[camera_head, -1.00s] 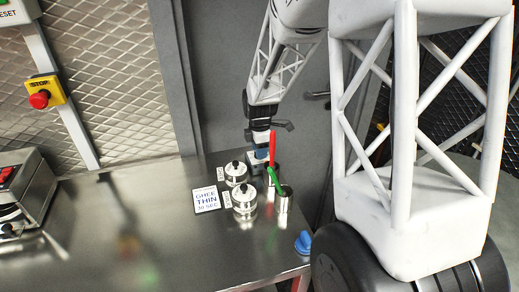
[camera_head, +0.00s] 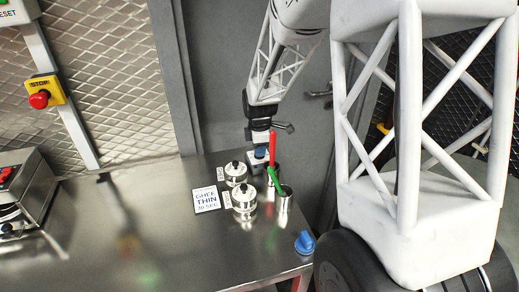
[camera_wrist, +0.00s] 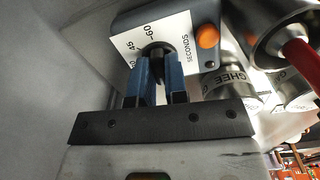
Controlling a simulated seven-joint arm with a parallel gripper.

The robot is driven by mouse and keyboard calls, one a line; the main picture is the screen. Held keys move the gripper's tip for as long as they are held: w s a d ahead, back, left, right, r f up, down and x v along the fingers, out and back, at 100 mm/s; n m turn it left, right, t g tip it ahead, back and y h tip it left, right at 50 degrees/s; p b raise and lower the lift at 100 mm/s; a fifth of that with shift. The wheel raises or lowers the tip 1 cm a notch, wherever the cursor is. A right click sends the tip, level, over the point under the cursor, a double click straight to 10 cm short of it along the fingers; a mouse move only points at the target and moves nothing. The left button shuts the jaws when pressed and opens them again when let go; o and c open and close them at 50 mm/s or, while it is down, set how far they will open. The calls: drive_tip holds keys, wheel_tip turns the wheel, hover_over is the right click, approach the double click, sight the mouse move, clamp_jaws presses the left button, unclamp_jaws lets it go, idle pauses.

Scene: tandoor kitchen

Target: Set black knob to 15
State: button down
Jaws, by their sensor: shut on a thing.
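The black knob (camera_wrist: 159,48) sits on the white dial face of a grey timer box (camera_wrist: 203,14) in the wrist view. The printed marks 60, 45 and the word SECONDS are readable; the knob's pointer and a 15 mark are not visible. My gripper (camera_wrist: 158,70) has its two blue fingers shut on the knob, one on each side. In the head view my gripper (camera_head: 261,150) is at the back right of the steel table, over the box, and the knob is hidden there.
An orange button (camera_wrist: 207,36) is on the box beside the knob. Two lidded steel pots (camera_head: 244,203) and steel cups with red and green handles (camera_head: 284,202) stand close by. A GHEE THIN 30 SEC card (camera_head: 206,199) lies left.

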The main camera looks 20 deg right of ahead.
drive_tip(key=m, duration=0.7)
idle(0.5)
drive_tip(key=c, duration=1.1)
unclamp_jaws()
drive_tip(key=shift+c, duration=0.2)
drive_tip(key=shift+r, duration=0.1)
drive_tip(key=shift+r, duration=3.85)
